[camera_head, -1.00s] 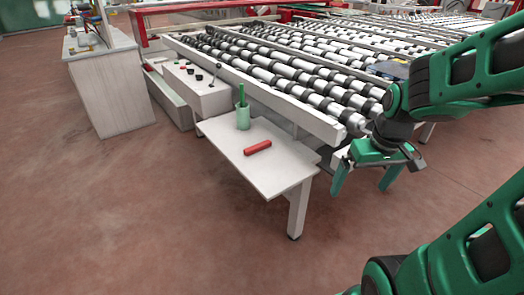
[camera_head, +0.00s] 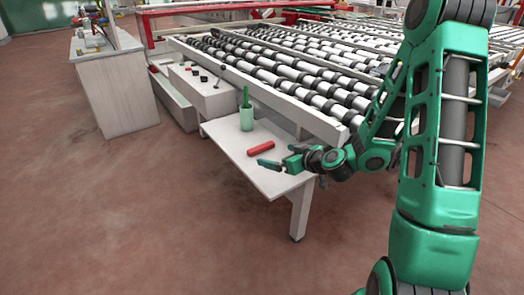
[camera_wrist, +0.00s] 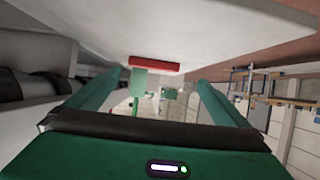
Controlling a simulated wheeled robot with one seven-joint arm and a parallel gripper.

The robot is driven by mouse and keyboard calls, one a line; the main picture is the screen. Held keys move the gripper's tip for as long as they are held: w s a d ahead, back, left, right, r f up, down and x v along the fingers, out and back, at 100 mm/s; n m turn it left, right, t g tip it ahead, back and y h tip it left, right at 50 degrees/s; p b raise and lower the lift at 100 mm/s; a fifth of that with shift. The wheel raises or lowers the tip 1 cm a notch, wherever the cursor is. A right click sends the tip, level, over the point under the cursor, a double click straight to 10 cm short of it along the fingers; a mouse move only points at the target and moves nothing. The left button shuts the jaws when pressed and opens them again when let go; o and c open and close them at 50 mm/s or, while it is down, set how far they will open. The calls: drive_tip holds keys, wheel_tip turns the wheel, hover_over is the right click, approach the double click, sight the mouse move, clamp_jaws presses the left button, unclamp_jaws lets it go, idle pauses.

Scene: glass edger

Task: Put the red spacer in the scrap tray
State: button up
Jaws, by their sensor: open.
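The red spacer (camera_head: 261,148) lies on the small white table (camera_head: 222,130) beside the roller conveyor. It also shows between my fingers in the upside-down wrist view (camera_wrist: 155,64), ahead of the tips. My gripper (camera_head: 276,158) is open and empty, low at the table's right edge, with its fingers pointing left, close to the spacer. I cannot tell whether it touches the tabletop. The two green fingers stand wide apart in the wrist view (camera_wrist: 158,82). I cannot make out a scrap tray for certain in either view.
A green cup (camera_head: 246,120) with a green stick in it stands on the table behind the spacer. The roller conveyor (camera_head: 290,80) runs behind, with a white control box (camera_head: 205,95) at its corner. A grey bench (camera_head: 115,90) stands left. The floor in front is clear.

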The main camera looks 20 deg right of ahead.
sight(262, 147)
drive_tip(key=shift+w+d+t, duration=0.15)
drive_tip(key=shift+w+t, duration=0.15)
drive_tip(key=shift+w, duration=0.2)
drive_tip(key=x, duration=0.4)
drive_tip(key=shift+w+f, duration=0.1)
drive_tip(key=shift+w, duration=0.1)
drive_tip(key=shift+r+x, duration=0.15)
drive_tip(key=shift+x, duration=1.4)
drive_tip(key=shift+r+x, duration=0.1)
drive_tip(key=shift+x, duration=1.5)
drive_tip(key=shift+w+d, duration=0.1)
drive_tip(key=shift+d, duration=0.05)
drive_tip(key=shift+c, duration=0.6)
drive_tip(key=c, duration=0.7)
drive_tip(key=shift+r, duration=0.2)
